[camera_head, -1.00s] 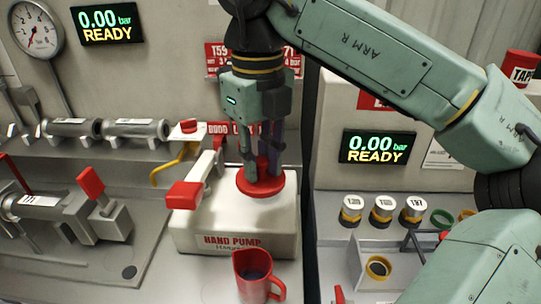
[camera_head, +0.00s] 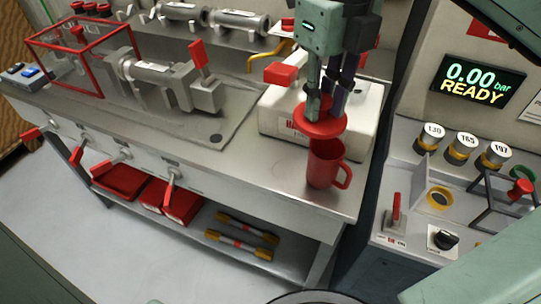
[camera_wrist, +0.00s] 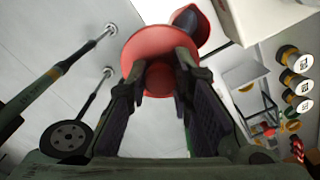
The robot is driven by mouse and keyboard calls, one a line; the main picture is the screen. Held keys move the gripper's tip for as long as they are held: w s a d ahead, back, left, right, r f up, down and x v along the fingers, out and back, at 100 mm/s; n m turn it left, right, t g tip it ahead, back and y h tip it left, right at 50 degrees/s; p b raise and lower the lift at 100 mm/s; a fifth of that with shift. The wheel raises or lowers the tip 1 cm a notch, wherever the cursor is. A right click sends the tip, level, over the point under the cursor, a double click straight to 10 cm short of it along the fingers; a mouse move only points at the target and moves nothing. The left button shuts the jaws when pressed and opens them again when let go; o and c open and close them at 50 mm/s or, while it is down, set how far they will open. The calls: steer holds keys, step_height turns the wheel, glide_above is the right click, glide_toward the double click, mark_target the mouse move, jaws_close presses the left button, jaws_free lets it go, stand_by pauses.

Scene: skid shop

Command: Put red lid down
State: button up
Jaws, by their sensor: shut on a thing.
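My gripper (camera_head: 326,108) is shut on the red lid (camera_head: 318,127), a round disc with a raised knob between the fingers. In the head view the lid appears in front of the white hand pump box (camera_head: 367,125) and just over the red jug (camera_head: 324,168), overlapping its top. The jug stands upright on the bench near the front edge, handle to the right. In the wrist view the lid (camera_wrist: 150,42) fills the space beyond the fingertips. The jug (camera_wrist: 188,16) shows partly behind it, offset to the upper right; contact cannot be told.
The grey bench (camera_head: 250,165) has clear room left of the jug. A clamp fixture (camera_head: 165,80) stands further left. A panel with a READY display (camera_head: 475,80) and several labelled caps (camera_head: 463,142) is at the right. A lower shelf holds red bins (camera_head: 180,203).

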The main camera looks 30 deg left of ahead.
steer(key=s+a+f+n+b, duration=0.3)
steer(key=s+f+n+b, duration=0.2)
steer(key=s+f, duration=0.15)
steer(key=s+a+f+n+b, duration=0.3)
steer(key=s+f+n+b, duration=0.25)
steer(key=f, duration=0.25)
steer(key=p, duration=0.3)
glide_above(260, 164)
steer(key=shift+s+f+n, duration=0.2)
steer(key=shift+f+n, duration=0.05)
steer(key=shift+f, duration=0.3)
steer(key=shift+w+f+p, duration=0.15)
steer(key=shift+f+p, duration=0.25)
steer(key=shift+f, duration=1.6)
steer(key=o, duration=0.5)
steer(key=shift+f, duration=0.1)
steer(key=shift+c, duration=0.2)
steer(key=o, duration=0.5)
step_height(260, 164, up, 12)
steer(key=shift+r, duration=0.25)
